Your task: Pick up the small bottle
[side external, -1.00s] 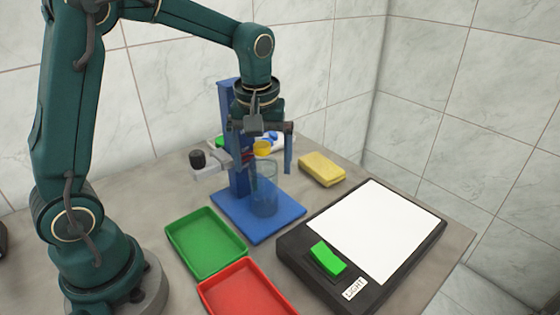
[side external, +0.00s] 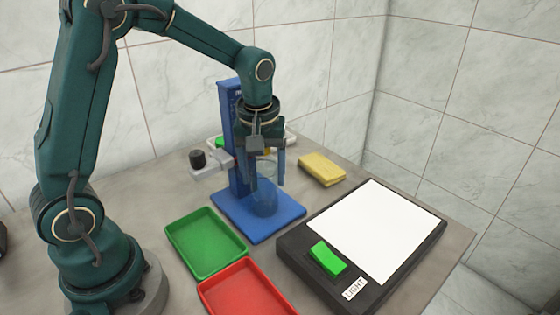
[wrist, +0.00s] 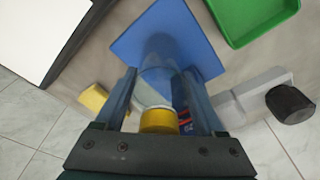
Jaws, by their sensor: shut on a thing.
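The small bottle (side external: 265,204) is clear, bluish glass. It stands upright on the blue base plate (side external: 285,217) of a stand in the side view. My gripper (side external: 267,184) points straight down over it. Its two fingers are shut on the bottle, one on each side of its upper part. In the wrist view the see-through bottle (wrist: 159,58) shows between the fingers over the blue plate. The fingers partly hide its upper part in the side view.
A blue column (side external: 231,130) rises close behind my gripper, with a grey part with a black knob (side external: 198,158) to its left. A green tray (side external: 206,243), a red tray (side external: 246,290) and a light box (side external: 370,235) lie in front. A yellow sponge (side external: 321,169) is at the right.

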